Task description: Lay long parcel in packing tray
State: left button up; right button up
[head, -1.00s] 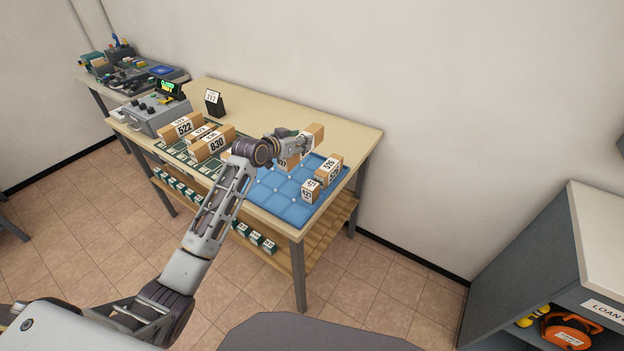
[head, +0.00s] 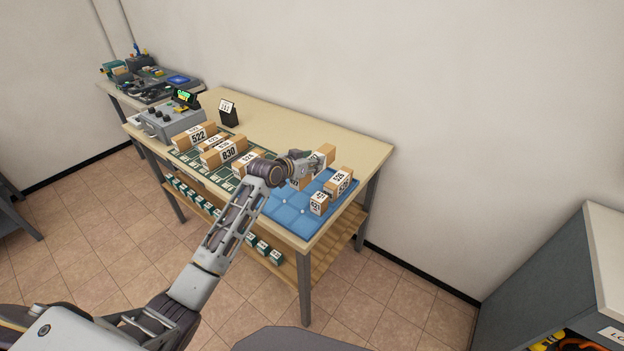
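The packing tray (head: 290,217) is the blue padded tray at the right front of the table. My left gripper (head: 308,166) is over its back part and appears shut on a long cardboard parcel (head: 325,154). One end of this parcel shows behind the gripper and a labelled part shows below it; the gripper hides its middle. I cannot tell whether the parcel touches the tray. Two other labelled parcels, a larger one (head: 339,181) and a small one (head: 319,203), stand at the tray's right side. My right gripper is not in view.
Left of the tray, several numbered parcels, one marked 830 (head: 224,152), stand on a green-marked strip. A grey control box (head: 172,122) and a small black sign (head: 228,112) stand farther left. The tray's front half is clear. A grey cabinet (head: 560,270) is at the right.

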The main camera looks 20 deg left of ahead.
aim_at(294, 183)
pick_arm(q)
jog(key=shift+f, duration=1.55)
jog(key=shift+f, duration=1.85)
jog(key=shift+f, duration=0.1)
jog(key=o, duration=1.3)
jog(key=shift+f, duration=0.1)
jog(key=shift+s, duration=0.1)
jog(key=shift+v, duration=6)
